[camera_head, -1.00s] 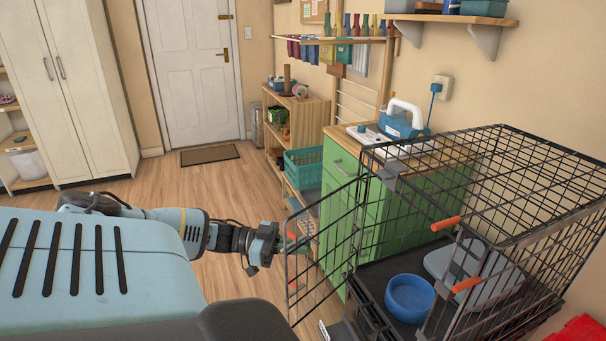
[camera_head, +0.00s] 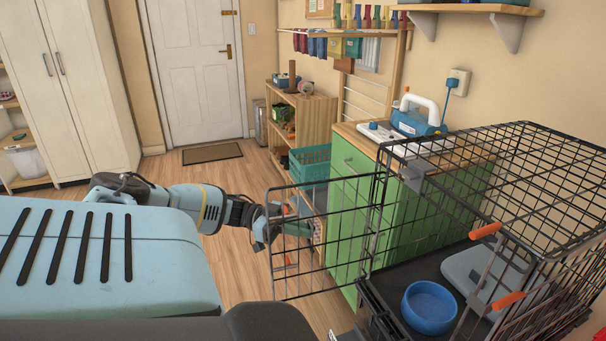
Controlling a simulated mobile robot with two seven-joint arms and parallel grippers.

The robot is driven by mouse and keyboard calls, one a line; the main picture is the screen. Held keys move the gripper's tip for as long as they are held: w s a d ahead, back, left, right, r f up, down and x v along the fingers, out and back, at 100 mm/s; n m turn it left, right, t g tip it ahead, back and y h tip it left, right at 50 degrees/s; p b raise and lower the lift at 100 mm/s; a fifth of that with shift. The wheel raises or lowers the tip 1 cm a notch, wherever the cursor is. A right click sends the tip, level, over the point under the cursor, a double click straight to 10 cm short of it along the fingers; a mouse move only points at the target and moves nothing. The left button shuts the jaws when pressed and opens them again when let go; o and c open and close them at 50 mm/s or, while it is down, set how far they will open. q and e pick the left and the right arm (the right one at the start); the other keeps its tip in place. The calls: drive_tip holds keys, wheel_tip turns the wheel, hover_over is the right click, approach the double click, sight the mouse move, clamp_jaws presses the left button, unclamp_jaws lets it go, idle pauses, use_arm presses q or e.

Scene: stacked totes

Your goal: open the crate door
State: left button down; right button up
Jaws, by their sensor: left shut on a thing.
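The black wire crate (camera_head: 545,190) stands at the right, with a blue bowl (camera_head: 430,307) and a grey-blue pad (camera_head: 484,275) inside. Its wire door (camera_head: 330,262) stands swung out to the left from the crate's front corner, leaving the front open. My left gripper (camera_head: 273,226) is at the door's outer edge, shut on the crate door. The exact contact of its fingers on the wires is too small to make out. My right gripper does not show.
A teal basket (camera_head: 309,163) and a wooden shelf (camera_head: 312,118) stand farther back. Wooden floor (camera_head: 228,262) is clear left of the door.

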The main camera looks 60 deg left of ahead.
use_arm(q)
drive_tip(key=shift+w+a+r, duration=0.25)
drive_tip(key=shift+w+a, duration=0.05)
drive_tip(key=shift+w, duration=0.05)
drive_tip(key=c, duration=1.9)
unclamp_jaws()
drive_tip(key=shift+c, duration=0.2)
drive_tip(key=o, duration=0.4)
drive_tip(key=shift+w+d+f, duration=0.15)
drive_tip(key=shift+w+d, duration=0.1)
drive_tip(key=shift+w, duration=0.05)
drive_tip(key=v, duration=0.8)
drive_tip(key=shift+s, duration=0.1)
